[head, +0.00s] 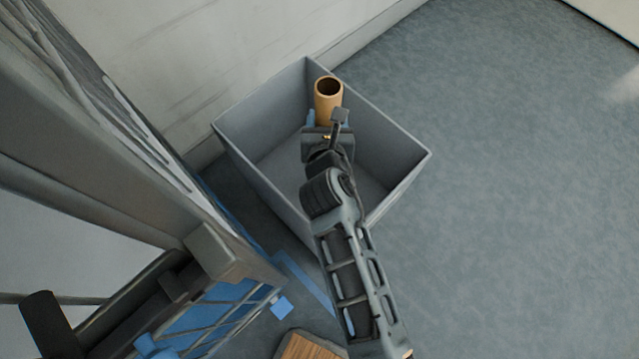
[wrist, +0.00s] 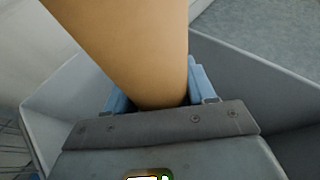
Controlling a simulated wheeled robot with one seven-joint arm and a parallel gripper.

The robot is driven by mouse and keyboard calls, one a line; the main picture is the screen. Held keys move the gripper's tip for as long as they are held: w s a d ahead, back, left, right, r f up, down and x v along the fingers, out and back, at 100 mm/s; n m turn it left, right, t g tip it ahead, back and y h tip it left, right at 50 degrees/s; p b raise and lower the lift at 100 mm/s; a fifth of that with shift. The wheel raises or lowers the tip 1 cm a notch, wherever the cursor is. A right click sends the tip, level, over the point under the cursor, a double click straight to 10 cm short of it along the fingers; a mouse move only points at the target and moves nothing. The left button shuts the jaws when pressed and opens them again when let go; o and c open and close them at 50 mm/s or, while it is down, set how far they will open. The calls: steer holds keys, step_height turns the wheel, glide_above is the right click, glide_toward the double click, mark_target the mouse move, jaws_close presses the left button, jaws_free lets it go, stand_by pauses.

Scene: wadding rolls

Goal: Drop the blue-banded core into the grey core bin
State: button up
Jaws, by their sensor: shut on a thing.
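A tan cardboard core (head: 327,100), a hollow tube, stands roughly upright in my gripper (head: 327,122). The gripper is shut on its lower part, and its blue fingers lie on both sides of the tube. In the wrist view the core (wrist: 128,50) rises large between the fingers of my gripper (wrist: 155,98). No blue band shows on the visible part of the core; the gripped part is hidden. The grey core bin (head: 398,172) is an open square box on the floor. The gripper and core are over its opening in the head view; their height relative to the rim is hard to tell.
A pale wall (head: 215,60) stands behind the bin. Grey floor (head: 500,200) lies clear to the right. A grey frame with blue mesh (head: 215,315) is at the lower left, and a wooden piece (head: 308,347) is at the bottom edge.

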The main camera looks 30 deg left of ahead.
steer(key=shift+f+b, duration=0.9)
steer(key=shift+f, duration=0.2)
steer(key=o, duration=1.2)
steer(key=shift+c, duration=0.2)
steer(key=p+v, duration=0.2)
steer(key=v, duration=0.5)
steer(key=shift+s+d+r+p, duration=0.15)
steer(key=shift+s+p, duration=0.15)
steer(key=shift+s, duration=0.05)
